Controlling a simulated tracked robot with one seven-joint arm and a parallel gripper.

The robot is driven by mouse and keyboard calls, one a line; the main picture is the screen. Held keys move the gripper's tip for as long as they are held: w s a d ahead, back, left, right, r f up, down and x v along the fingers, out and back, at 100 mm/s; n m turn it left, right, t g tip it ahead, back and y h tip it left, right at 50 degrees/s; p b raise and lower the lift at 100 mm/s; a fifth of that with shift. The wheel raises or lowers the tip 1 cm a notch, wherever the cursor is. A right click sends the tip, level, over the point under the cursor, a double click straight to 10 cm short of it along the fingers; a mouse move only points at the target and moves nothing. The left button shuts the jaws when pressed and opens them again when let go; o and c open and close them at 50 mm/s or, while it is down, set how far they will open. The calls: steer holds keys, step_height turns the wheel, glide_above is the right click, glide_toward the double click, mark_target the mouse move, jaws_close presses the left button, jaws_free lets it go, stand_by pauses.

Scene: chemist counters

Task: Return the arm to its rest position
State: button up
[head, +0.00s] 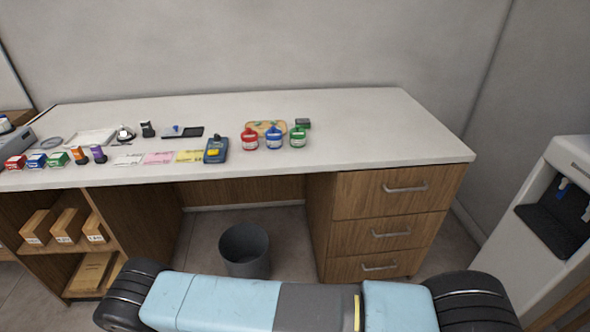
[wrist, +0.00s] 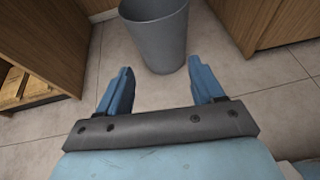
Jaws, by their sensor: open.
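My gripper (wrist: 162,88) shows in the wrist view with its two blue fingers spread wide apart and nothing between them. It points down toward the tiled floor, just in front of the grey waste bin (wrist: 156,38). In the head view my arm (head: 235,303) lies folded low across the bottom of the picture, in front of the counter (head: 370,130). The gripper's fingers cannot be seen in the head view.
The bin (head: 244,250) stands on the floor under the counter, beside wooden drawers (head: 388,225). Red, blue and green bottles (head: 273,138), paper slips (head: 158,158) and small boxes sit on the counter. Its right end is clear. A water dispenser (head: 565,200) stands at the right.

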steer(key=w+d+r+m+g+h, duration=0.1)
steer(key=w+r+m+h, duration=0.15)
steer(key=w+r, duration=0.4)
steer(key=w+d+r+m+g+h, duration=0.1)
steer(key=w+d+r+m+h, duration=0.2)
steer(key=r, duration=0.7)
steer(key=w+r+m+h, duration=0.1)
steer(key=w+r+m, duration=0.4)
steer(key=r, duration=0.3)
steer(key=w+d+r+m+g+h, duration=0.1)
steer(key=w+d+r+m+g, duration=0.3)
steer(key=d+r, duration=0.6)
steer(key=w+d+r+m+g+h, duration=0.15)
steer(key=d+r+m, duration=0.45)
steer(key=r, duration=0.7)
steer(key=s+d+r+m+g+y, duration=0.2)
steer(key=s+d+r+m, duration=0.2)
steer(key=d+r, duration=0.5)
steer(key=s+d+r+m+g+y, duration=0.2)
steer(key=s+d+r+m, duration=0.2)
steer(key=d+r, duration=0.55)
steer(key=s+d+r+m+t+y, duration=0.2)
steer(key=s+d+r+m, duration=0.1)
steer(key=s, duration=0.6)
steer(key=s+d+r+m+t+y, duration=0.1)
steer(key=s+d+r+m+y, duration=0.2)
steer(key=s, duration=0.5)
steer(key=shift+s+d+r+m+t, duration=0.35)
steer(key=shift+d+r+m, duration=0.4)
steer(key=shift+d+r, duration=0.6)
